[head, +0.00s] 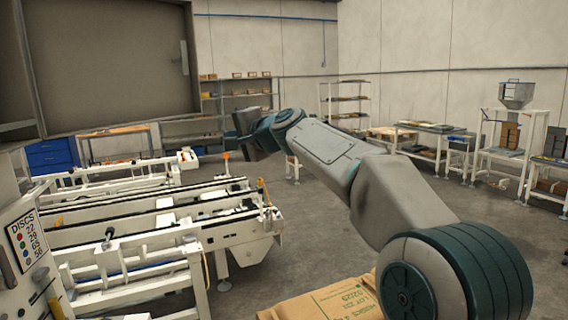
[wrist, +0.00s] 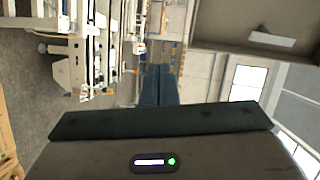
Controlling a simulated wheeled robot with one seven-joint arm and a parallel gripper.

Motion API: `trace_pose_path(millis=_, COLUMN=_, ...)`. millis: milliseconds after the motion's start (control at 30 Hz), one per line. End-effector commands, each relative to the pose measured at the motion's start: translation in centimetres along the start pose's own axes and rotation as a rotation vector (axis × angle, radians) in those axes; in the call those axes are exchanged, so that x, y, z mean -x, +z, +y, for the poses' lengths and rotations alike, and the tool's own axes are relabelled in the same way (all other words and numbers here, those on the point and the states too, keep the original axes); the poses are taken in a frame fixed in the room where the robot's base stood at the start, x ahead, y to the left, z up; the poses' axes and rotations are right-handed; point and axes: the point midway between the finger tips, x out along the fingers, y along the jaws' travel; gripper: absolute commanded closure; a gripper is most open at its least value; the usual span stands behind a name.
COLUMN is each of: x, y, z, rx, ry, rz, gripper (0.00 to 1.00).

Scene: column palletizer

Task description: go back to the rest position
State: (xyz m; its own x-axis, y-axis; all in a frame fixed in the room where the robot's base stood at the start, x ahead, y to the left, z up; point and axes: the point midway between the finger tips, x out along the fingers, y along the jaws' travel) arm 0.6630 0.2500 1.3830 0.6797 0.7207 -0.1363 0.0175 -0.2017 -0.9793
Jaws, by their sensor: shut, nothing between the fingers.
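My arm reaches out from the lower right of the head view toward the middle. My gripper (head: 244,122) is at its far end, raised in the air over the aisle to the right of the conveyor. In the wrist view the two dark blue fingers of my gripper (wrist: 160,70) lie side by side, shut, with nothing between them. The gripper touches nothing that I can see. The fingertips are too small to make out in the head view.
A white conveyor (head: 215,232) fills the left side. Shelves (head: 240,100) and a workbench (head: 432,127) stand farther back. The grey floor (head: 300,235) between is clear.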

Motion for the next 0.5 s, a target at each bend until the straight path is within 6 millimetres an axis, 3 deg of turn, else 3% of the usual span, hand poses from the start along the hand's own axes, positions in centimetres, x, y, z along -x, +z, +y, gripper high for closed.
trace_pose_path(millis=100, x=2.8, y=2.3, z=4.6, rx=0.139, ry=0.166, rz=-0.010, gripper=1.00)
trace_pose_path(millis=267, x=8.0, y=4.0, z=12.0, rx=0.288, ry=0.398, rz=-0.039, gripper=1.00)
trace_pose_path(millis=500, x=18.7, y=6.5, z=23.6, rx=0.471, ry=0.751, rz=-0.132, gripper=1.00)
